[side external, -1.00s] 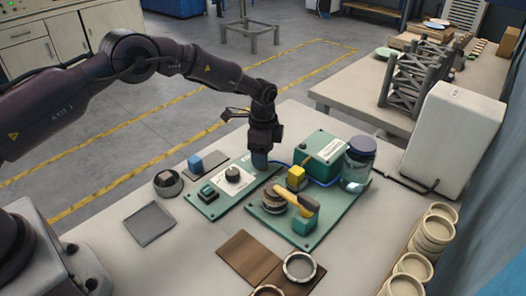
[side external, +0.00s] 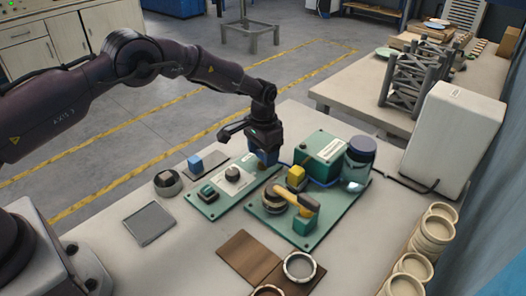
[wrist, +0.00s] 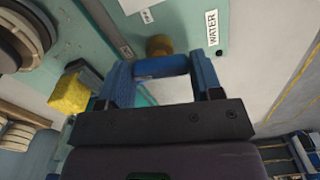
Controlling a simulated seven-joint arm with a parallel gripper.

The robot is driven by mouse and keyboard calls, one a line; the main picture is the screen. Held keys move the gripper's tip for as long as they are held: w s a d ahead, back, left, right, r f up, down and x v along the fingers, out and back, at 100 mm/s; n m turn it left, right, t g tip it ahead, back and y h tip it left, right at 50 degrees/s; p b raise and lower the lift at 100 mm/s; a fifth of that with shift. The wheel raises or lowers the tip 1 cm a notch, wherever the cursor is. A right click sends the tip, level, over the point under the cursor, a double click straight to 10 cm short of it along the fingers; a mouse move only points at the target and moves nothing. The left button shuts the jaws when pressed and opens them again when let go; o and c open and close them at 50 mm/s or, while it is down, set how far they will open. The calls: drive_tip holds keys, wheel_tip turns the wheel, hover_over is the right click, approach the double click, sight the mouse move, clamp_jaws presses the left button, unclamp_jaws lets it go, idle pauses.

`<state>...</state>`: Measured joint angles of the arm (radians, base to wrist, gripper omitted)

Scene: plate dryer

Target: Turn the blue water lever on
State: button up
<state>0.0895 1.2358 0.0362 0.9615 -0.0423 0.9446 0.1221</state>
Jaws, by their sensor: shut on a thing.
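The blue water lever (wrist: 160,67) is a short blue bar beside a brass-coloured round fitting (wrist: 159,45) on the green panel, close to the "WATER" label (wrist: 212,28). In the wrist view my gripper (wrist: 163,72) has one finger at each end of the blue bar and is shut on it. In the side external view my gripper (side external: 268,159) points down at the back of the green panels, its hand slightly tilted. The lever is mostly hidden there by the fingers, and its exact angle is hard to tell.
A yellow block (side external: 296,175) stands close to the right of my gripper, also in the wrist view (wrist: 68,93). A yellow-handled clamp (side external: 300,200), green box (side external: 320,153) and lidded jar (side external: 358,165) are nearby. A black knob (side external: 232,174) is front left.

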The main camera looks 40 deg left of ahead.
drive_tip(key=shift+n, duration=1)
drive_tip(key=o, duration=0.9)
drive_tip(key=shift+r, duration=0.1)
wheel_tip(320, 180, up, 13)
drive_tip(key=shift+f, duration=0.1)
